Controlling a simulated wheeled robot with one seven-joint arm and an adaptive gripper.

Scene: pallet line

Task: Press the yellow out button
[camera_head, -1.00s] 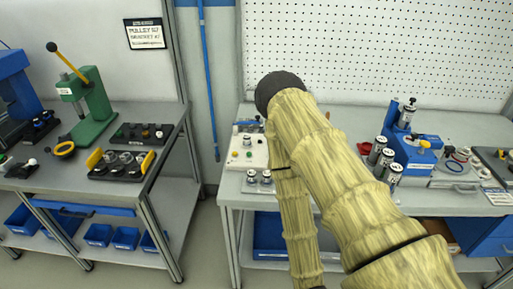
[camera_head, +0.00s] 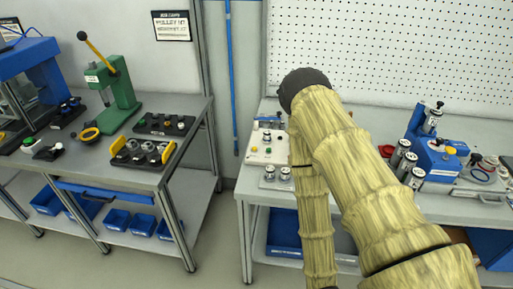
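A pale control panel (camera_head: 258,159) lies on the right bench, just left of my arm. It carries small buttons and knobs, but they are too small for me to read any label. A small yellowish spot on it may be the yellow button, though I cannot be sure. My arm, in a yellowish ribbed cover, rises across the middle and hides the panel's right side. My gripper is not in view.
A blue fixture (camera_head: 436,158) with cylinders stands right of my arm. The left bench holds a green press (camera_head: 118,95) and a black tray with yellow ends (camera_head: 140,160). A floor gap separates the benches.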

